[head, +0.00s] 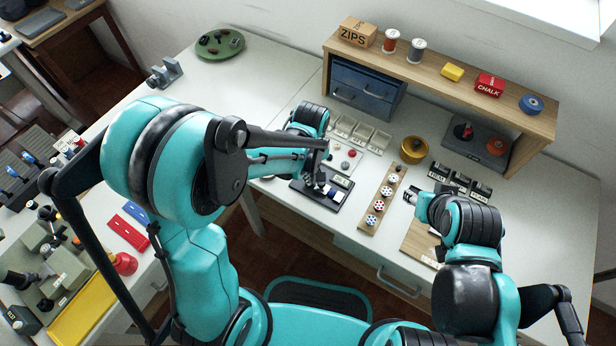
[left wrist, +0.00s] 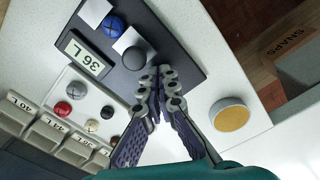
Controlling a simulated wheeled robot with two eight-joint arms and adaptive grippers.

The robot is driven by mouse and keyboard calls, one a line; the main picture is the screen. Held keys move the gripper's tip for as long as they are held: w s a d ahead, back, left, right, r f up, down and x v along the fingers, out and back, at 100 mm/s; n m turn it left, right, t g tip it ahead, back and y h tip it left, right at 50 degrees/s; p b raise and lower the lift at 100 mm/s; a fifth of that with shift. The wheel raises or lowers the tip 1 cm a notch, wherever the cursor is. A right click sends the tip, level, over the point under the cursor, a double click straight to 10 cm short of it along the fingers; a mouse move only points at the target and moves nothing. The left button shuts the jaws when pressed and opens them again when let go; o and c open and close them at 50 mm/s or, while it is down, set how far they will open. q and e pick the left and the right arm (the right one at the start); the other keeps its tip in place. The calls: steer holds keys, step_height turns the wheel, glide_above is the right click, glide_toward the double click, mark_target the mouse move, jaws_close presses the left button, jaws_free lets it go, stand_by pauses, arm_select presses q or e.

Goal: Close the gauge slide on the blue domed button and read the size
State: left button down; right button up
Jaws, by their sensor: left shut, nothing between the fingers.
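The gauge is a dark plate (head: 335,203) on the white table, and it also fills the top of the left wrist view (left wrist: 180,45). Its display (left wrist: 86,56) seems to read 36 L. The blue domed button (left wrist: 113,25) sits on the plate beside a white square. A second white square carries a round grey piece (left wrist: 134,58); I cannot tell whether it belongs to the slide. My left gripper (left wrist: 158,76) is shut and empty, its fingertips over the plate near the grey piece. My right gripper (head: 410,196) is right of the button board, its finger opening unclear.
Loose buttons (left wrist: 62,108) and labelled trays (left wrist: 45,133) lie beside the gauge. A round tan-topped piece (left wrist: 230,117) stands on its other side. A wooden button board (head: 377,208) and a brass tin (head: 414,150) stand to the right. A shelf (head: 440,72) runs behind.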

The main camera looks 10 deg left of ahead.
arm_select(q)
steer(key=shift+r+p, duration=2.3)
steer(key=shift+r, duration=0.95)
steer(key=s+a+r+m+t, duration=0.7)
steer(key=s+a+r+m, duration=0.1)
steer(key=r, duration=0.5)
steer(key=shift+s+a+r, duration=0.15)
steer(key=shift+s+a, duration=0.25)
steer(key=shift+a, duration=0.05)
